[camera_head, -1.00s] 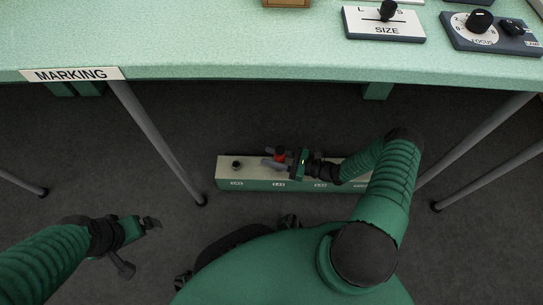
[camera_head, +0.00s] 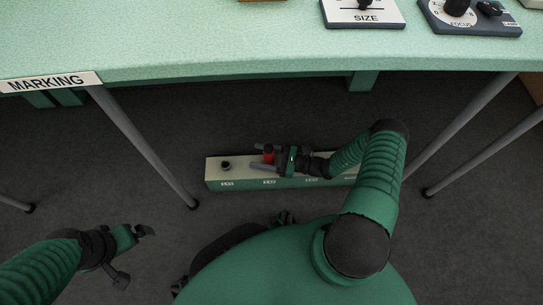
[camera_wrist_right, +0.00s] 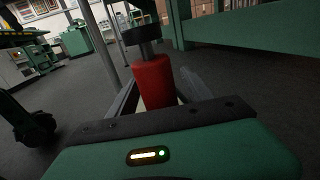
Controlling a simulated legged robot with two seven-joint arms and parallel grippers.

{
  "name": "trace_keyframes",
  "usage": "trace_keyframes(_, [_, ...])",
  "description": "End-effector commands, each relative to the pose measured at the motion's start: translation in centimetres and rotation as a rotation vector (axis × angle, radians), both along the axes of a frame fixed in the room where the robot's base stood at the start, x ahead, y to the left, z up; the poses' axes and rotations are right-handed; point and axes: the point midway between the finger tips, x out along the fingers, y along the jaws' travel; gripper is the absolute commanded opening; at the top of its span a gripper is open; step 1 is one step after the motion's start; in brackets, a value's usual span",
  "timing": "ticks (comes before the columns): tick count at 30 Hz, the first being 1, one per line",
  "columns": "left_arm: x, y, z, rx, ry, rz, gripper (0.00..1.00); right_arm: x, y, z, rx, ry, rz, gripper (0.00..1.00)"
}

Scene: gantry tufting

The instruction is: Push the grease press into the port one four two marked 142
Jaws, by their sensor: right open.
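The grease press is a red cylinder (camera_head: 268,156) with a dark cap on a metal stem, clear in the right wrist view (camera_wrist_right: 153,82). It stands upright on a long low box with a pale top and green front (camera_head: 214,171), above the second label from the left. The labels are too small to read surely. My right gripper (camera_head: 257,157) is open, with one finger on each side of the red body. In the wrist view its fingers (camera_wrist_right: 157,92) flank the press. The press's lower end is hidden. My left gripper (camera_head: 137,255) is open and empty, away at the lower left.
The green table (camera_head: 200,55) with a MARKING label (camera_head: 50,82) and SIZE panel (camera_head: 365,14) overhangs behind. A slanting grey leg (camera_head: 140,145) stands left of the box. Bare floor lies around it.

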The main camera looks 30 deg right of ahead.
Motion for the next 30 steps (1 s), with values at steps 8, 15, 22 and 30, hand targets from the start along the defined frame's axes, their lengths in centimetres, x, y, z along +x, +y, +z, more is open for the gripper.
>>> trace_keyframes(8, [0.0, 0.0, 1.6, 0.000, 0.000, 0.000, 1.00, -1.9, -2.0, 0.4, -0.001, 0.001, -0.004, 0.58])
trace_keyframes(15, [0.0, 0.0, 4.0, 0.000, 0.000, 0.000, 1.00, -7.0, -6.8, 0.4, -0.001, 0.000, -0.005, 0.58])
trace_keyframes(22, [0.0, 0.0, 4.9, 0.000, 0.000, 0.000, 1.00, -11.0, -10.5, 0.0, -0.001, 0.001, -0.003, 0.58])
trace_keyframes(30, [0.0, 0.0, 5.0, 0.000, 0.000, 0.000, 1.00, -12.3, -11.6, -0.1, 0.002, 0.001, 0.000, 0.58])
